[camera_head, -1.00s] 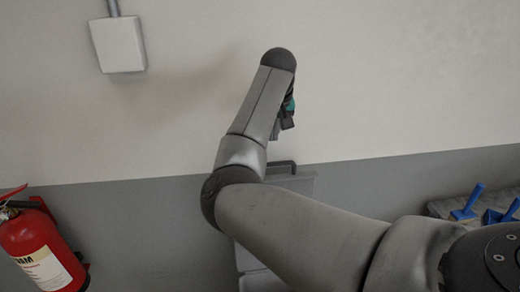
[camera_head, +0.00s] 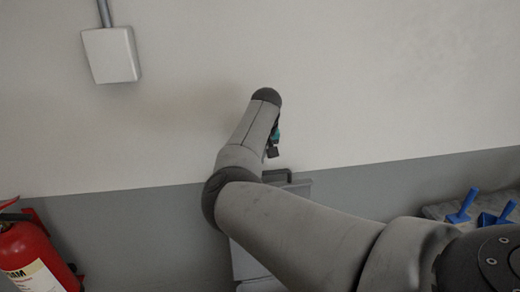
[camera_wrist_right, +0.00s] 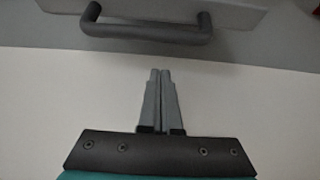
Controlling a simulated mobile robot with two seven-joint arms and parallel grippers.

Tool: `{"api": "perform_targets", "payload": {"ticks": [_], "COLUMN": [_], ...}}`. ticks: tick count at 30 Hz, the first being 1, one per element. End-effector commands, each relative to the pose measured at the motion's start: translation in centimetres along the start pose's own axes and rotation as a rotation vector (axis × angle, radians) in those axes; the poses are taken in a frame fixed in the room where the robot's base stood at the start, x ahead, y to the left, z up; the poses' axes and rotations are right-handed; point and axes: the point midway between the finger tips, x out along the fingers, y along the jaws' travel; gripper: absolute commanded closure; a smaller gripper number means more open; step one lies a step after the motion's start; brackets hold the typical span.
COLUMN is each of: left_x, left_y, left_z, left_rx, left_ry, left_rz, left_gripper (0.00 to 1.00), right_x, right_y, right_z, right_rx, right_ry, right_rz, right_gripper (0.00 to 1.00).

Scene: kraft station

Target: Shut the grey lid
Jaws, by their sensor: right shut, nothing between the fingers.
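The grey lid (camera_head: 299,188) stands raised against the wall, mostly hidden behind my right arm in the head view. Its dark handle (camera_head: 278,176) sticks up at its top edge. My right gripper (camera_head: 272,153) is just above the handle in the head view, small and partly hidden by the arm. In the wrist view the right gripper (camera_wrist_right: 160,72) is shut and empty, fingers pointing toward the handle (camera_wrist_right: 146,29) and the lid (camera_wrist_right: 235,12), with a gap between. My left gripper is not in view.
A red fire extinguisher (camera_head: 35,258) hangs at the lower left. Blue-handled tools (camera_head: 463,208) sit on a grey surface at the right. A white wall box (camera_head: 111,55) is at the upper left. The wall around the arm is clear.

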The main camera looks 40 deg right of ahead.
Motion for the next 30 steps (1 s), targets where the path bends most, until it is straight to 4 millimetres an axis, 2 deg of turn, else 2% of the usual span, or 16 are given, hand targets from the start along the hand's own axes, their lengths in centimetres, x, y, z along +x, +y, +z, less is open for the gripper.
{"api": "perform_targets", "payload": {"ticks": [12, 30], "left_x": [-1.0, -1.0], "left_y": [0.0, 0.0], "left_z": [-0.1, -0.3], "left_rx": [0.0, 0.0], "left_ry": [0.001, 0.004], "left_rz": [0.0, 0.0], "left_gripper": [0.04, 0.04], "right_x": [-1.1, -1.0], "right_y": [0.0, 0.0], "right_z": [2.8, 2.9], "right_rx": [0.0, -0.001], "right_ry": [-0.002, 0.003], "right_rz": [-0.001, 0.0], "right_gripper": [1.0, 1.0]}}
